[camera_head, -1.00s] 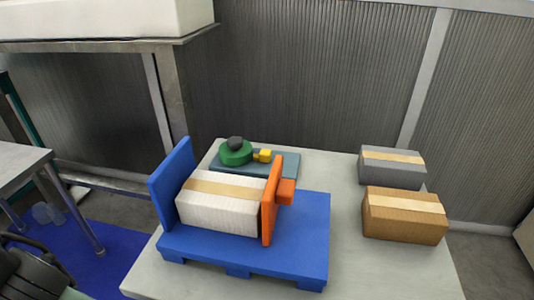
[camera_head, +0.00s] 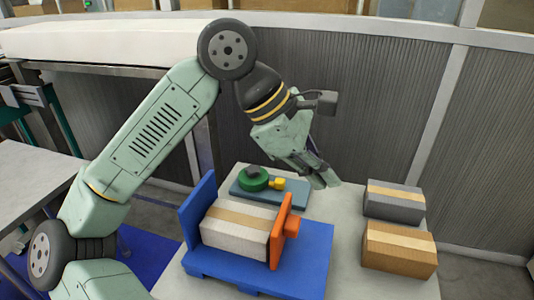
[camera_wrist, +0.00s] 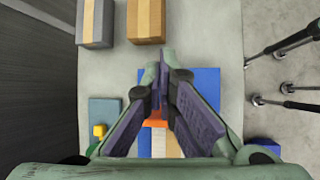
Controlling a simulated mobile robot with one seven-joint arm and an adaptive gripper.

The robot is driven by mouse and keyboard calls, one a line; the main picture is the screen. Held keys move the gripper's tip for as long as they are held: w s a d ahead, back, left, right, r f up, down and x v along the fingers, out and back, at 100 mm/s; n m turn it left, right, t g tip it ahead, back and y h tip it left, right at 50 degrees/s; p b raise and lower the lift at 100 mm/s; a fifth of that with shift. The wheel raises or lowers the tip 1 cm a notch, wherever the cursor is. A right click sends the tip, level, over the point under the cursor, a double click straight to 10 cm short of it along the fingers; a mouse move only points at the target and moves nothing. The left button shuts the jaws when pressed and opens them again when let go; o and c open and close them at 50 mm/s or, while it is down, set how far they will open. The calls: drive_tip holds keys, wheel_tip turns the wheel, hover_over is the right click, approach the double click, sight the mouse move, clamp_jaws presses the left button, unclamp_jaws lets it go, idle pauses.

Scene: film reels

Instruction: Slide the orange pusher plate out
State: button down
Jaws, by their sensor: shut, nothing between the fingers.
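The orange pusher plate (camera_head: 277,238) stands upright on the blue pallet-like base (camera_head: 306,262), against the right end of a white box with a tan strip (camera_head: 236,233). A small orange block (camera_head: 292,227) sticks out from the plate's right face. A blue upright wall (camera_head: 198,208) stands at the box's left end. My gripper (camera_head: 325,180) is shut and empty, above and behind the plate, apart from it. In the wrist view my gripper (camera_wrist: 163,68) partly hides the orange plate (camera_wrist: 154,123) and the base.
A grey box (camera_head: 395,202) and a brown box (camera_head: 399,249) stand on the pale table to the right. A blue-grey board (camera_head: 292,199) with a green round part and a yellow piece lies behind the base. Bare table (camera_head: 342,255) shows between base and boxes.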

sight(288, 233)
drive_tip(key=w+a+f+y, duration=0.4)
drive_tip(key=a+y, duration=0.2)
drive_tip(key=a, duration=0.3)
drive_tip(key=shift+n, duration=0.3)
drive_tip(key=f+b, duration=0.1)
drive_tip(key=f, duration=0.2)
drive_tip(key=f+b, duration=0.2)
drive_tip(key=f, duration=0.1)
drive_tip(key=shift+s+d, duration=0.15)
drive_tip(key=shift+s, duration=0.05)
drive_tip(key=shift+f+b, duration=0.25)
drive_tip(key=shift+b, duration=0.05)
drive_tip(key=shift+s+f, duration=0.1)
drive_tip(key=shift+s, duration=0.1)
drive_tip(key=shift+f, duration=0.15)
drive_tip(key=shift+w+f+g, duration=0.15)
drive_tip(key=shift+w+g, duration=0.15)
drive_tip(key=shift+s+r, duration=0.1)
drive_tip(key=shift+r, duration=0.2)
